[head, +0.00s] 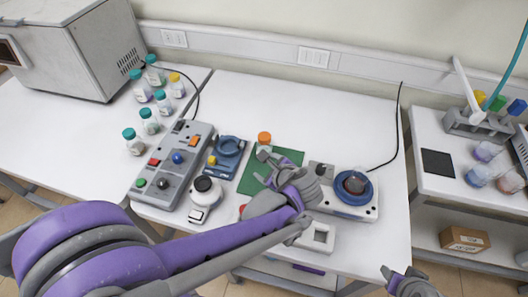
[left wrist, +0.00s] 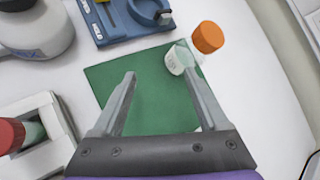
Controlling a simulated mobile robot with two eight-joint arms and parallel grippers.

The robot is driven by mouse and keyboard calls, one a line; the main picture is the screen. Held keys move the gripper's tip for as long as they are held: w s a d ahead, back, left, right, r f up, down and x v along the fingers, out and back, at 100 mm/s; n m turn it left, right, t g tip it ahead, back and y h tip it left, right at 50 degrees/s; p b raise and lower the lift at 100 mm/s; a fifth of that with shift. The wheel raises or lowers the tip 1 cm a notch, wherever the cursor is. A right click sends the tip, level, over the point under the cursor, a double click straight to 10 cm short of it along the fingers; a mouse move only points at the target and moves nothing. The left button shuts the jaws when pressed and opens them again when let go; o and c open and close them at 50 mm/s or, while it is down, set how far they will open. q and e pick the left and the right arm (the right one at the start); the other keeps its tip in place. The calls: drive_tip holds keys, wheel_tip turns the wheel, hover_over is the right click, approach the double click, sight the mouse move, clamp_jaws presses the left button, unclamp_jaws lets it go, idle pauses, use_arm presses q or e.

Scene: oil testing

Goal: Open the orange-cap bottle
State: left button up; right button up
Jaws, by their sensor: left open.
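The orange-cap bottle (head: 264,138) stands at the far edge of a green mat (head: 290,154) in the head view, its body largely hidden by my left gripper. In the left wrist view its orange cap (left wrist: 208,37) is on, and its pale, clear body (left wrist: 175,60) shows beside and partly behind the right-hand finger. My left gripper (left wrist: 157,74) is open, with bare green mat between its fingers. The bottle is not between the fingers. My right gripper (head: 401,272) shows only in part at the bottom right of the head view, away from the bottle.
A grey control box (head: 170,165) and a blue fixture (head: 228,150) lie left of the mat. Several capped bottles (head: 149,121) stand on the left table. The table behind the mat is clear.

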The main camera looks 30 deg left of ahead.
sight(260, 144)
use_arm(q)
drive_tip(key=w+m+y, duration=0.1)
drive_tip(key=m, duration=0.1)
drive_tip(key=w+d+m+t+y, duration=0.1)
drive_tip(key=m, duration=0.1)
drive_tip(key=w+f+m+y, duration=0.1)
drive_tip(key=w+m, duration=0.1)
drive_tip(key=shift+w+d+t+b, duration=0.1)
drive_tip(key=shift+d+t+b, duration=0.05)
drive_tip(key=shift+t+b, duration=0.2)
drive_tip(key=shift+w+a+f, duration=0.1)
drive_tip(key=shift+w+a, duration=0.1)
drive_tip(key=shift+a, duration=0.1)
drive_tip(key=x, duration=0.4)
drive_tip(key=shift+w+a, duration=0.2)
drive_tip(key=shift+a, duration=0.1)
drive_tip(key=x, duration=0.2)
drive_tip(key=p+x, duration=0.1)
drive_tip(key=x, duration=0.2)
drive_tip(key=shift+a+r, duration=0.15)
drive_tip(key=shift+r, duration=0.05)
use_arm(e)
drive_tip(key=shift+w+r, duration=0.2)
drive_tip(key=shift+w, duration=0.2)
use_arm(q)
drive_tip(key=shift+w+a+f, duration=0.1)
drive_tip(key=shift+a, duration=0.05)
use_arm(e)
drive_tip(key=shift+s, duration=0.1)
